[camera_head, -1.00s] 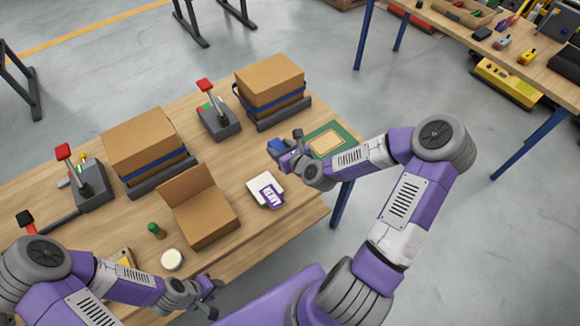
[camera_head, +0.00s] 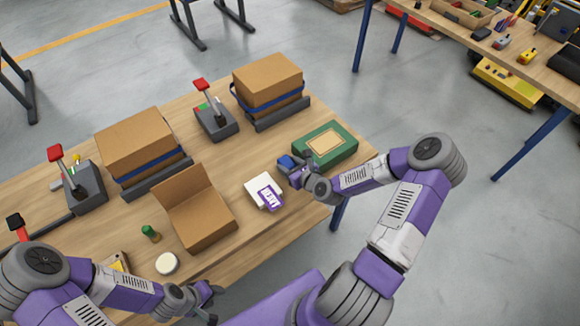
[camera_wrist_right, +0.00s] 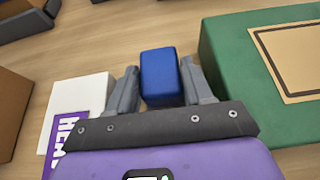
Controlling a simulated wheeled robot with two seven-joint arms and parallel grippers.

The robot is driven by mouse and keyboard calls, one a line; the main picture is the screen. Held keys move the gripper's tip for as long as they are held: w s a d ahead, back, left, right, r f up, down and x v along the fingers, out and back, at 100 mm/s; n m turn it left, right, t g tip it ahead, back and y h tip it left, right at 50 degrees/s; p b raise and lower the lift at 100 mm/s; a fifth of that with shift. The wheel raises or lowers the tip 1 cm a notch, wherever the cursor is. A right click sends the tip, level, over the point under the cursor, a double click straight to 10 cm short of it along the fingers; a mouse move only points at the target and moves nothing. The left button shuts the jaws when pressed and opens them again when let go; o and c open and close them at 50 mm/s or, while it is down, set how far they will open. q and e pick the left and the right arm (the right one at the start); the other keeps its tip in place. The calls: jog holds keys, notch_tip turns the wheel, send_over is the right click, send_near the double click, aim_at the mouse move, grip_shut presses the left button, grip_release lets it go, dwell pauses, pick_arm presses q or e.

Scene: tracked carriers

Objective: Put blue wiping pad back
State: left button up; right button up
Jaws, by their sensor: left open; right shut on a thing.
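The blue wiping pad (camera_head: 287,162) is held between the fingers of my right gripper (camera_head: 290,166), over the right part of the workbench. In the right wrist view the pad (camera_wrist_right: 160,75) sits between the two grey fingertips of the shut right gripper (camera_wrist_right: 163,84). How high it is above the bench I cannot tell. My left gripper (camera_head: 212,298) is open and empty by the near edge of the workbench.
A green box (camera_head: 340,143) lies right of the right gripper. A white and purple item (camera_head: 263,192) lies to its left. An open cardboard box (camera_head: 207,222), a green bottle (camera_head: 150,233) and a white round thing (camera_head: 166,264) stand nearer my left gripper. Strapped cartons (camera_head: 268,82) stand behind.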

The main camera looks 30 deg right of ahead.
jog(key=shift+r, duration=0.1)
jog(key=shift+f, duration=0.25)
jog(key=o, duration=1.2)
jog(key=shift+c, duration=0.2)
